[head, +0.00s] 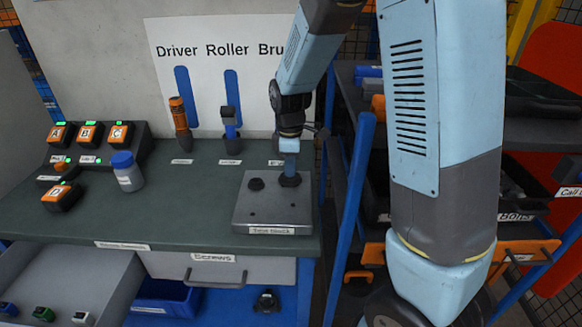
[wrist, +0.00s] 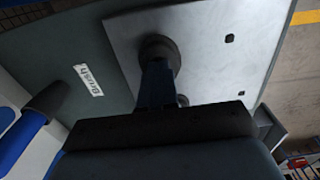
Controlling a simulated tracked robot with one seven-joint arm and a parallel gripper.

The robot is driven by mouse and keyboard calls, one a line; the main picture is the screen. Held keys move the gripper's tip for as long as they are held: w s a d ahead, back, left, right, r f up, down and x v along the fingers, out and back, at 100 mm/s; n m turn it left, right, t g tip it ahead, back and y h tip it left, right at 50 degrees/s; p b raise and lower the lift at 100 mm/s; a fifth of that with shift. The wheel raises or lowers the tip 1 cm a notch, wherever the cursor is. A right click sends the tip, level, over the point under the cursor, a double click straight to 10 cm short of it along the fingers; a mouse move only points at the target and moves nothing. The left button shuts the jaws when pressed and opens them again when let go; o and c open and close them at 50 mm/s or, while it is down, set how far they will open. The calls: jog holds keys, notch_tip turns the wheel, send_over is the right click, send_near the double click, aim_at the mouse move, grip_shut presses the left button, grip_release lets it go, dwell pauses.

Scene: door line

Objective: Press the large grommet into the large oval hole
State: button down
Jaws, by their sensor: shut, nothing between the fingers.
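A grey metal plate (head: 250,212) lies on the green bench top. Near its back edge is a black round grommet (head: 256,184); a larger dark grommet (head: 290,181) is to its right. My gripper (head: 290,172) is shut and empty, pointing down with its blue fingertips at the larger grommet. In the wrist view, the fingertips (wrist: 155,72) meet this dark ring (wrist: 159,46) on the plate (wrist: 205,60). Its hole is covered, and I cannot tell how deep it sits. Part of another dark round piece (wrist: 183,100) shows behind the fingers.
A white bottle with a blue lid (head: 127,172) and a lettered button box (head: 90,140) stand at the left. A driver (head: 180,120) and a roller (head: 230,125) are at the back panel. A drawer (head: 65,280) is open below. A blue rack post (head: 352,200) stands close right.

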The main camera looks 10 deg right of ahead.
jog(key=shift+f, duration=0.55)
dwell(0.7)
jog(key=shift+r, duration=0.1)
jog(key=shift+r, duration=3.45)
jog(key=shift+r, duration=0.1)
notch_tip(320, 180, up, 14)
jog(key=shift+f, duration=0.25)
jog(key=shift+s, duration=0.1)
